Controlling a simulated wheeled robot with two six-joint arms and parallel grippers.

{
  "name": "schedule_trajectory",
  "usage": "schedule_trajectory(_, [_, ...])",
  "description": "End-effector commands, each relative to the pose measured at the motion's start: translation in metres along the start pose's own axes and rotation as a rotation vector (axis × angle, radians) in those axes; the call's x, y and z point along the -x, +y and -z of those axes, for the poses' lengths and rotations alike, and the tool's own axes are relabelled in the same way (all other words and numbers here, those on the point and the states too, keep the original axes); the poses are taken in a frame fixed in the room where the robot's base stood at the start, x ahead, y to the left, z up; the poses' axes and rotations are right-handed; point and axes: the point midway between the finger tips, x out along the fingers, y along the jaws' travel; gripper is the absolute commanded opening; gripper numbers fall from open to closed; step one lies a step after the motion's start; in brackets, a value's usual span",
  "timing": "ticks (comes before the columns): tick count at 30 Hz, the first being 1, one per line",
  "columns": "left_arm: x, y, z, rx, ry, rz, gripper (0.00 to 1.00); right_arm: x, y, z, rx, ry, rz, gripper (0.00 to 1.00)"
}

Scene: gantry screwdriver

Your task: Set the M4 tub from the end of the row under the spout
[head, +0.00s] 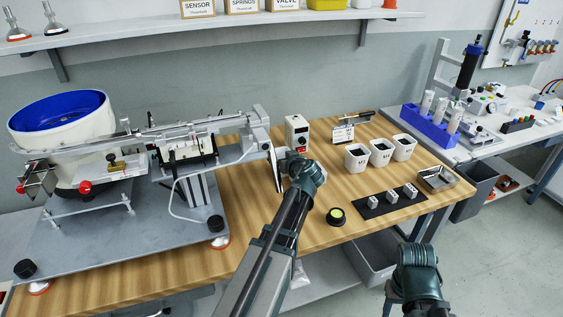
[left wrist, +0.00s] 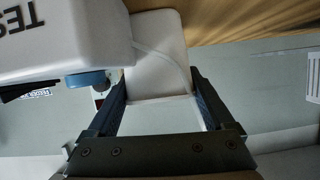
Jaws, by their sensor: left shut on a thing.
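My left gripper (left wrist: 160,92) is shut on a white tub (left wrist: 160,45), seen between its fingers in the left wrist view. No label shows on it, and my arm mostly hides it in the head view. My left wrist (head: 305,175) is by the right end of the feeder track (head: 190,128), where the spout end (head: 262,125) is; I cannot tell whether the tub is under it.
A white box with a red button (head: 297,133) stands right behind my left wrist; its lettering shows close by in the left wrist view (left wrist: 70,40).

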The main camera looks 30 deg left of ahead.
Motion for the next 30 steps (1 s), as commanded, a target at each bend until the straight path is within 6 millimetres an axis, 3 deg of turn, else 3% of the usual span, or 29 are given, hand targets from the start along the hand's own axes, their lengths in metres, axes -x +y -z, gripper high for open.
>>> schedule_trajectory(14, [0.008, -0.001, 0.020, 0.000, 0.000, 0.000, 0.24, 0.021, 0.002, -0.001, 0.000, 0.000, 0.000, 0.50])
schedule_trajectory(23, [0.022, -0.003, 0.052, 0.000, 0.000, 0.000, 0.24, 0.057, 0.005, -0.003, 0.000, 0.000, 0.000, 0.50])
schedule_trajectory(30, [0.036, -0.006, 0.088, 0.000, 0.000, 0.000, 0.24, 0.095, 0.009, -0.006, 0.000, 0.000, 0.000, 0.50])
